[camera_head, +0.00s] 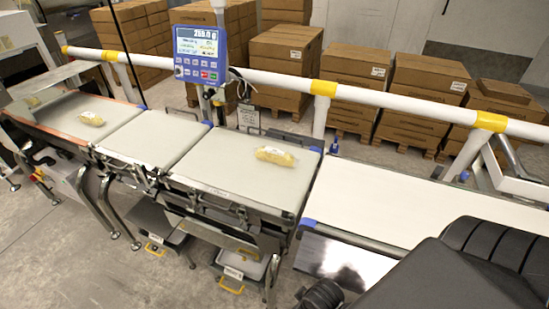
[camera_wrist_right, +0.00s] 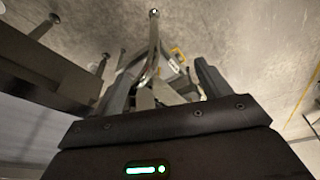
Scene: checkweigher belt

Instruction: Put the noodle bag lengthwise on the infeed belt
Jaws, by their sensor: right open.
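A yellow noodle bag (camera_head: 278,156) lies flat near the back right of the grey belt (camera_head: 225,168), with its long side roughly along the belt's run. This grey belt looks like the infeed belt. Another yellow bag (camera_head: 90,118) lies on the far left belt (camera_head: 60,112), and a third (camera_head: 32,101) is partly visible farther left. My right gripper (camera_wrist_right: 163,85) is open in the right wrist view, with nothing visible between its fingers. It points down towards metal legs and the floor, with no bag in that view. My left gripper is not in view.
An empty belt section (camera_head: 152,137) lies left of the grey belt. A bare white surface (camera_head: 395,205) adjoins it on the right. A white rail (camera_head: 270,80) and a blue display (camera_head: 199,56) stand behind. Stacked cartons (camera_head: 285,65) fill the background.

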